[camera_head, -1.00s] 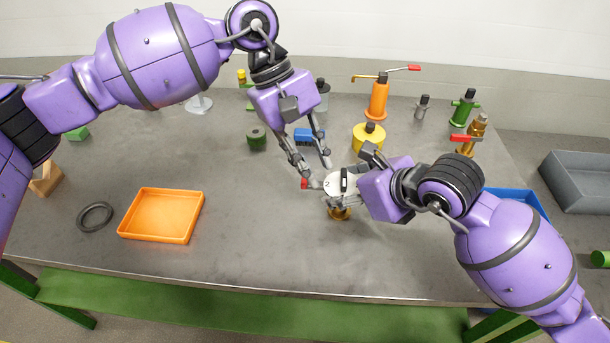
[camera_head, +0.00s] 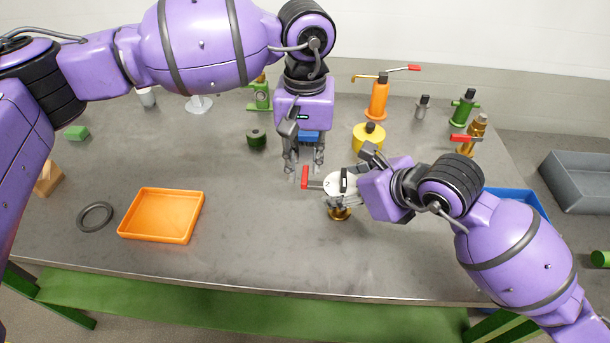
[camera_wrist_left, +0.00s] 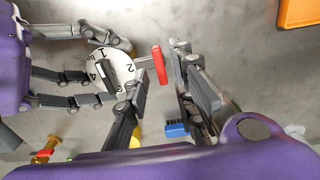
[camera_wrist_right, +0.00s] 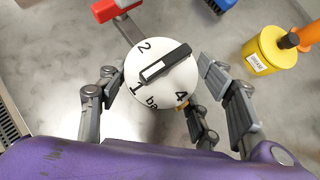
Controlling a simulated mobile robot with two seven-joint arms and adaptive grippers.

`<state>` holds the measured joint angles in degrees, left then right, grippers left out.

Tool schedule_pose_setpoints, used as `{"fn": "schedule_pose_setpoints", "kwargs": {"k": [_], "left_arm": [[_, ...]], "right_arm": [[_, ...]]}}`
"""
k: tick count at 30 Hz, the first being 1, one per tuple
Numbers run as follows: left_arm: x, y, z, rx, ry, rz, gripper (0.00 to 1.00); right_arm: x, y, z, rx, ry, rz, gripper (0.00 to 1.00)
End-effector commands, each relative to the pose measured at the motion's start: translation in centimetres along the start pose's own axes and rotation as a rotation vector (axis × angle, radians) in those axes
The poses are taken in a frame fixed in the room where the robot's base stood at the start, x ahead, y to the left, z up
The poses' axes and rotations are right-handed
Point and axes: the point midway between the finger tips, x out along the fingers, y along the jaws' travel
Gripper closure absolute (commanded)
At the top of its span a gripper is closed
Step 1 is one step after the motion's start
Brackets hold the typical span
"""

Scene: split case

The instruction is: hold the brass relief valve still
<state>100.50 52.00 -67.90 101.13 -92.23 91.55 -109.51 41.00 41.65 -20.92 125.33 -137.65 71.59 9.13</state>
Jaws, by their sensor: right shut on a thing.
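The brass relief valve (camera_head: 340,213) stands on the table right of centre, a white dial on its top and a red-tipped lever (camera_head: 305,177) pointing left. The dial also shows in the right wrist view (camera_wrist_right: 160,75) and the left wrist view (camera_wrist_left: 112,68). My right gripper (camera_head: 342,190) is shut around the valve below the dial, reaching in from the right; its grip is partly hidden. My left gripper (camera_head: 304,168) is open, pointing down beside the lever. In the left wrist view the red lever tip (camera_wrist_left: 159,64) appears between its fingers, apparently untouched.
An orange tray (camera_head: 160,238) and a dark ring (camera_head: 95,217) lie at left. A yellow canister (camera_head: 368,140), an orange pump (camera_head: 378,97) and another brass fitting (camera_head: 478,128) stand behind. A blue brush (camera_head: 310,137) lies behind my left gripper. The front table is clear.

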Motion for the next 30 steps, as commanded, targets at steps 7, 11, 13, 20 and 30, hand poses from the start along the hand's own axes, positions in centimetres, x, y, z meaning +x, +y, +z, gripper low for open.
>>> {"fn": "schedule_pose_setpoints", "kwargs": {"k": [7,11,13,20,30], "left_arm": [[2.0,0.0,0.1,0.0,-0.003,0.0,0.77],[2.4,0.0,0.0,0.0,-0.003,0.001,0.77],[2.5,0.0,0.0,0.0,-0.002,0.001,0.77],[2.5,0.0,0.0,-0.001,-0.002,0.001,0.77],[2.5,0.0,0.0,-0.001,-0.002,0.001,1.0]], "right_arm": [[0.4,0.2,-1.0,0.006,0.023,0.007,0.74],[0.4,0.2,-1.0,0.006,0.023,0.007,0.74],[0.4,0.2,-1.0,0.006,0.023,0.007,0.74],[0.4,0.2,-1.0,0.006,0.022,0.007,0.74],[0.4,0.2,-1.0,0.006,0.022,0.007,0.74]]}}
